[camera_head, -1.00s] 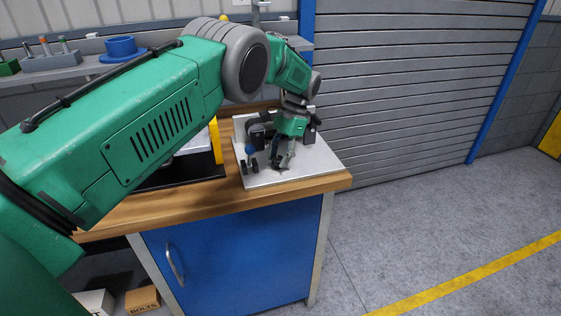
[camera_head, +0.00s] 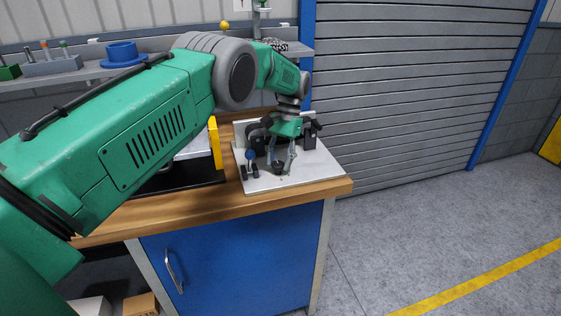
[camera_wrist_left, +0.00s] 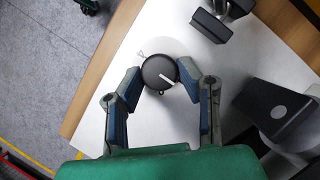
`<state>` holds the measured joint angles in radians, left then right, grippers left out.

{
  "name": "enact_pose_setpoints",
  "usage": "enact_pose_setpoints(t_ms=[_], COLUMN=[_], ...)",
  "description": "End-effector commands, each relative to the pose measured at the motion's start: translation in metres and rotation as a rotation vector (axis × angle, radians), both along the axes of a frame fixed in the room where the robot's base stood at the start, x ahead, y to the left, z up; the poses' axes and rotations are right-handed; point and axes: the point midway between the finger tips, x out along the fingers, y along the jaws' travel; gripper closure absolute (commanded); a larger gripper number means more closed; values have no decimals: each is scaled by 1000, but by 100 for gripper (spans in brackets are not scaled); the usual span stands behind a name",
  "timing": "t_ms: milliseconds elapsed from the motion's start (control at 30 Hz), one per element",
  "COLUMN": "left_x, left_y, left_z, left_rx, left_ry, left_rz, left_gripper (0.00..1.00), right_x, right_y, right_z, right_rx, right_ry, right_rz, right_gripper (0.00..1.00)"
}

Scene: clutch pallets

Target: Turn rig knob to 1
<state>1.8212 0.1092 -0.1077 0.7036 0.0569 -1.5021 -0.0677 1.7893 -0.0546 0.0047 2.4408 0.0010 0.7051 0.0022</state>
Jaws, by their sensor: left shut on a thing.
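The rig knob (camera_wrist_left: 158,74) is a round black dial with a white pointer line, which points toward the lower right in the left wrist view. It sits on a pale plate; in the head view the knob (camera_head: 278,168) is small and dark near the plate's front. My left gripper (camera_wrist_left: 160,76) has one finger on each side of the knob, shut on it. In the head view the left gripper (camera_head: 281,166) reaches down to it from above. A small mark shows on the plate beside the knob, too small to read. My right gripper is out of view.
The plate (camera_head: 310,172) lies on a wooden bench (camera_head: 200,208) over a blue cabinet. A blue-topped lever (camera_head: 250,156) and black fittings (camera_head: 309,136) stand close to the gripper. A yellow-edged fixture (camera_head: 215,143) is to the left. Open floor lies at right.

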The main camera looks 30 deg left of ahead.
Motion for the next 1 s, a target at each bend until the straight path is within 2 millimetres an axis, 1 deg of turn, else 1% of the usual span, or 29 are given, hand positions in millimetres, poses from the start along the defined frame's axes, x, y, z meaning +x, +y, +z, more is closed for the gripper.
enact_pose_setpoints(t_ms=[167, 200, 233, 533, 633, 767, 1000], left_x=[-1, -1, -1, -1, -1, 0, 1], left_y=[1, 0, 0, 0, 0, 0, 1], left_z=[-2, -2, -2, -2, 4, 23, 70], left_rx=[0, 0, 0, -2, -2, -2, -1], left_ry=[4, 4, 5, 4, 3, 1, 2], left_rz=[1, 1, 1, -1, -1, 0, 0], left_gripper=[98, 58, 49, 49, 49, 49, 49], right_x=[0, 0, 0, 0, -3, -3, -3], right_y=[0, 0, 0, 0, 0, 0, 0], right_z=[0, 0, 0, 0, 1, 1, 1], right_rx=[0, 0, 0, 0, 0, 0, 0], right_ry=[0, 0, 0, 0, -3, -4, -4], right_rz=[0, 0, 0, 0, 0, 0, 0], right_gripper=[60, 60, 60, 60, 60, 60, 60])
